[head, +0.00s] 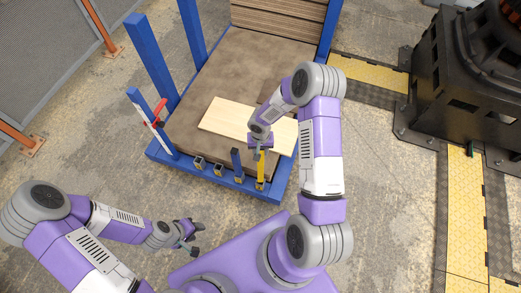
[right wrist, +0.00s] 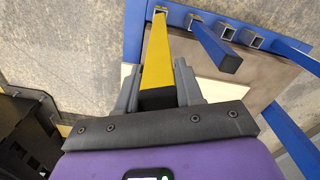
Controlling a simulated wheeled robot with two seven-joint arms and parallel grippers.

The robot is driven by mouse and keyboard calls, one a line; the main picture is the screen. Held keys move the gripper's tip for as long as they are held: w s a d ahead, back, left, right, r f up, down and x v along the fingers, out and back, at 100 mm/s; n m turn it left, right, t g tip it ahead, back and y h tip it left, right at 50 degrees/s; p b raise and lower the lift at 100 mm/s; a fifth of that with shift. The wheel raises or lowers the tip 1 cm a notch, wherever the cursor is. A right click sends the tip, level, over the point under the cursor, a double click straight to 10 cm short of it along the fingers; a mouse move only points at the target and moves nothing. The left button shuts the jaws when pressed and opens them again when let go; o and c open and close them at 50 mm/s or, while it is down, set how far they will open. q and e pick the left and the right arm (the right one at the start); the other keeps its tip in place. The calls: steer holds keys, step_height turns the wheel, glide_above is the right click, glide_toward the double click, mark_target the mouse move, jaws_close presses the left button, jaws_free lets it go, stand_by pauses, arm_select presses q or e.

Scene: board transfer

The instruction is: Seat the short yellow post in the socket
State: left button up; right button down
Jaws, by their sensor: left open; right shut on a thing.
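The short yellow post (head: 261,168) stands roughly upright at the front right of the blue frame; it also shows in the right wrist view (right wrist: 157,55). My right gripper (head: 257,148) is shut on its upper end, with a finger on each side in the right wrist view (right wrist: 158,92). The post's lower end meets the socket (right wrist: 160,9) at the frame's front rail. I cannot tell how far it is inside. My left gripper (head: 196,240) is open and empty, low in front of the frame, away from the post.
A short blue post (head: 236,162) stands beside the yellow one. Empty sockets (head: 199,162) line the rail further left. A pale board (head: 228,117) lies on the brown deck (head: 215,85). Tall blue posts (head: 151,60) rise at left. A dark machine (head: 465,80) stands at right.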

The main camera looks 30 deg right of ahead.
steer(key=shift+f+b, duration=0.55)
steer(key=shift+b, duration=0.05)
steer(key=c, duration=0.7)
jaws_free()
steer(key=shift+r, duration=0.1)
step_height(320, 180, up, 13)
steer(key=p, duration=0.5)
steer(key=s+a+f+n+y, duration=0.1)
steer(key=s+a+f, duration=0.2)
steer(key=s+a, duration=0.2)
steer(key=s+a+f+n+y, duration=0.1)
steer(key=s+a+f, duration=0.2)
steer(key=s+a, duration=0.2)
steer(key=s+a+f+y, duration=0.2)
steer(key=s+a+f, duration=0.2)
steer(key=s+a, duration=0.2)
steer(key=shift+n+t, duration=0.3)
steer(key=shift+n, duration=0.1)
